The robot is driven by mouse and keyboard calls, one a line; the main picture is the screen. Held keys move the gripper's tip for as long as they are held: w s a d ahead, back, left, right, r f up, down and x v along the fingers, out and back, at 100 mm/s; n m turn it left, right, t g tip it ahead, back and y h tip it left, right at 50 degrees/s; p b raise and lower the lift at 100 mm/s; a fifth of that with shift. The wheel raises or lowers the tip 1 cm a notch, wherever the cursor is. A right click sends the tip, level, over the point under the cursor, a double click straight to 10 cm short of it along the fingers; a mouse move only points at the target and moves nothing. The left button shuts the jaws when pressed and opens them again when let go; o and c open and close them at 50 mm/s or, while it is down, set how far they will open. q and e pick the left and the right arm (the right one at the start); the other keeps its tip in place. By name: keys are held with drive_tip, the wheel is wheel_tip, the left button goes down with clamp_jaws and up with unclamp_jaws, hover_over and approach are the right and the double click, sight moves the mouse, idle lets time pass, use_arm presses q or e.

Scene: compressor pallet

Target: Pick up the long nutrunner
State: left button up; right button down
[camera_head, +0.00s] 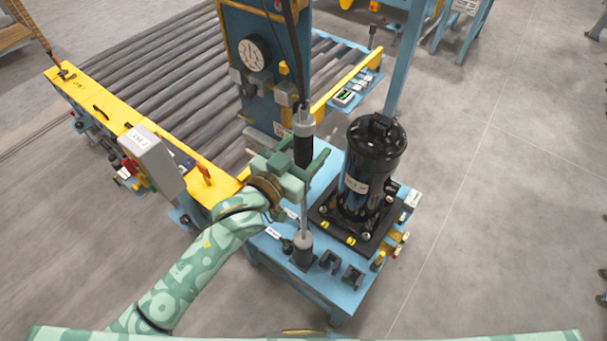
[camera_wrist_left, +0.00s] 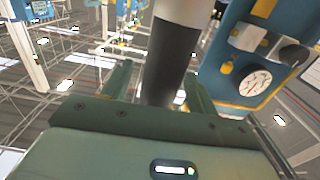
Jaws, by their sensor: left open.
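The long nutrunner (camera_head: 304,148) stands upright at the front left of the blue workbench, with a grey collar, a black grip and a thin shaft. A dark cable rises from its top. Its lower end meets a dark grey holder (camera_head: 303,252) on the bench. My left gripper (camera_head: 297,160) is at the black grip, its fingers open on either side. In the left wrist view the nutrunner (camera_wrist_left: 172,62) stands between the two green fingers (camera_wrist_left: 158,85); a gap shows at the right finger, and contact at the left is unclear. My right gripper is out of view.
A black compressor (camera_head: 372,160) stands on a dark base plate right of the nutrunner. A blue column with a dial gauge (camera_head: 254,54) rises behind. A roller conveyor (camera_head: 150,75) with yellow rails lies at the back left. Small dark brackets (camera_head: 352,277) sit at the bench front.

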use_arm(q)
drive_tip(key=shift+x, duration=0.8)
drive_tip(key=shift+s, duration=0.1)
clamp_jaws()
idle(0.6)
drive_tip(key=shift+r, duration=0.1)
